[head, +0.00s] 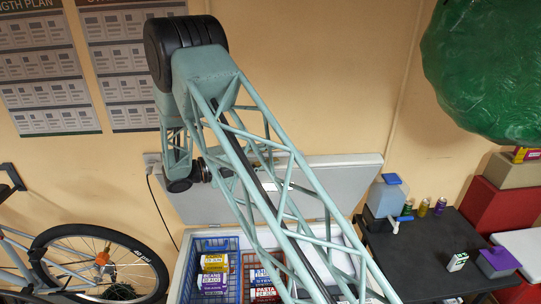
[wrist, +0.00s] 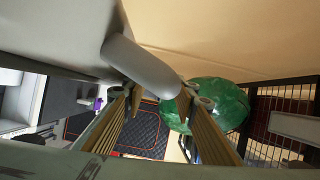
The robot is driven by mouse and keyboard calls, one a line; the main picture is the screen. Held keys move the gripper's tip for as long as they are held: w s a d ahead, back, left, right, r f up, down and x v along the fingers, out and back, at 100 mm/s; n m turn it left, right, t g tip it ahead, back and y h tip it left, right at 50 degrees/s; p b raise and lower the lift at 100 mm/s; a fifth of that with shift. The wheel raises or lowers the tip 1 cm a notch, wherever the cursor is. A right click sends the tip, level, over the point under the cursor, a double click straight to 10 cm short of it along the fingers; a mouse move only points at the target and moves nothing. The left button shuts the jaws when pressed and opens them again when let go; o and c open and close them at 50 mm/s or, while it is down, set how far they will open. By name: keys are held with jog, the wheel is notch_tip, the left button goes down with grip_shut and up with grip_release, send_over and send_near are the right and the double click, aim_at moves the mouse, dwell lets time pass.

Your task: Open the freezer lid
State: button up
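The chest freezer's grey lid (head: 345,185) stands raised, leaning back near the wall, in the head view. The open freezer (head: 183,270) lies below it, partly hidden by my arm. In the wrist view a grey rounded bar (wrist: 142,66), apparently the lid's handle, runs beside a flat grey surface (wrist: 60,30) that looks like the lid. My gripper (wrist: 158,96) has its two fingers apart, with tips at the bar. I cannot tell whether they touch it. In the head view my arm hides the fingers.
A bicycle wheel (head: 105,265) stands at left. A black table (head: 425,250) with a blue-capped jug (head: 386,197) is at right. A green ball (head: 490,70) is at upper right.

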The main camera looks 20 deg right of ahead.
jog(key=s+a, duration=0.2)
jog(key=a, duration=0.9)
jog(key=shift+a+r, duration=0.2)
jog(key=shift+a, duration=0.2)
jog(key=shift+s, duration=0.1)
dwell(0.3)
jog(key=shift+d, duration=0.1)
